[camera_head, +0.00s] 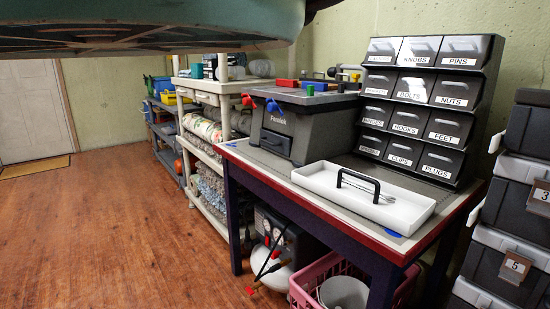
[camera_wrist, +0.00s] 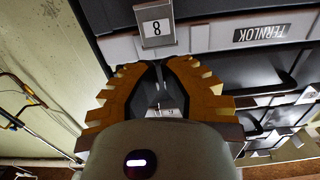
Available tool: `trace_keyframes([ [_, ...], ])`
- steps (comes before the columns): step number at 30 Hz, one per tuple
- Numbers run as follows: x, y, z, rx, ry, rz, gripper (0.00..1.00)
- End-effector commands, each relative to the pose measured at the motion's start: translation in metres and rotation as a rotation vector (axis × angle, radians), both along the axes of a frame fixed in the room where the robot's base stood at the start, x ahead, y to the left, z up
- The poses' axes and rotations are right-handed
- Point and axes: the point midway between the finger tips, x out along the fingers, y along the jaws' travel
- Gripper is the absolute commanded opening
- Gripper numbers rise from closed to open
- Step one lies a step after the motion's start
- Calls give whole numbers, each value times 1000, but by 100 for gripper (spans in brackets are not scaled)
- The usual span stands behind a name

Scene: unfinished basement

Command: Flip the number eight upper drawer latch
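My gripper (camera_wrist: 160,66) has two stepped orange-yellow fingers. Its fingertips are just below the tag in the picture, with a narrow dark gap between them. A small greyish part shows in this gap, but I cannot tell whether it is the latch or whether the fingers touch it. The number eight tag and my gripper do not show in the head view.
Dark stacked drawers tagged 3 (camera_head: 541,195) and 5 (camera_head: 515,266) stand at the right edge. Beside them is a workbench (camera_head: 262,168) with a white tray (camera_head: 410,208) and labelled bins (camera_head: 420,88). The wooden floor (camera_head: 110,230) at left is clear.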

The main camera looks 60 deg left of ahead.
Motion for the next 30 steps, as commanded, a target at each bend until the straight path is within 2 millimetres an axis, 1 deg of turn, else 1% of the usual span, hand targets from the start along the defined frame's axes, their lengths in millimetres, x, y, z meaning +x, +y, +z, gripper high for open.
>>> trace_keyframes([
  [17, -28, -2, 0, 0, 1, -3, 0],
  [30, -29, -2, 0, 0, -1, -2, 0],
])
